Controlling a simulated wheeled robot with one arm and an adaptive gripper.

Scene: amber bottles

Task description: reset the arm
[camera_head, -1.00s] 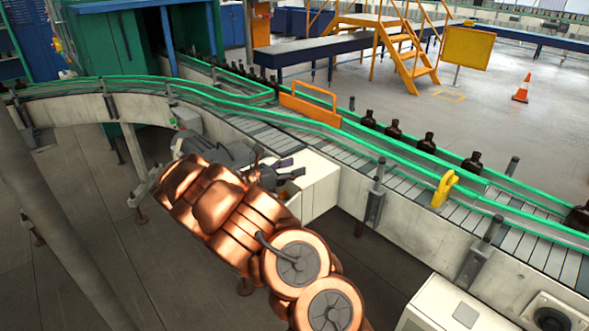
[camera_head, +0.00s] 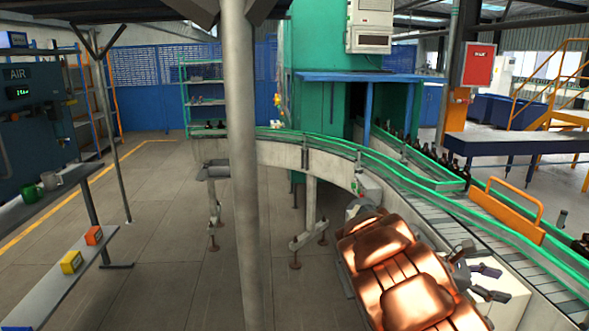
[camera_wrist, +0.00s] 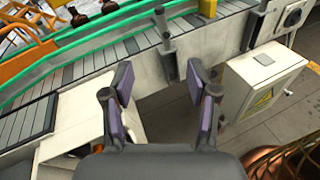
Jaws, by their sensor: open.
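My copper-coloured arm (camera_head: 400,270) is folded low at the bottom right of the head view, beside the conveyor. My gripper (camera_head: 490,283) is at its far end, open and empty, close to a white box (camera_head: 512,303) under the conveyor edge. In the wrist view my gripper (camera_wrist: 161,85) shows two purple-padded fingers spread wide with nothing between them. Beyond them are the conveyor's side wall and the floor.
Brown bottles (camera_head: 450,160) stand on the green-railed conveyor (camera_head: 400,185); others (camera_wrist: 77,17) show in the wrist view. A grey post (camera_head: 245,180) rises left of my arm. A shelf (camera_head: 70,265) stands at far left. Floor (camera_head: 165,230) between is clear.

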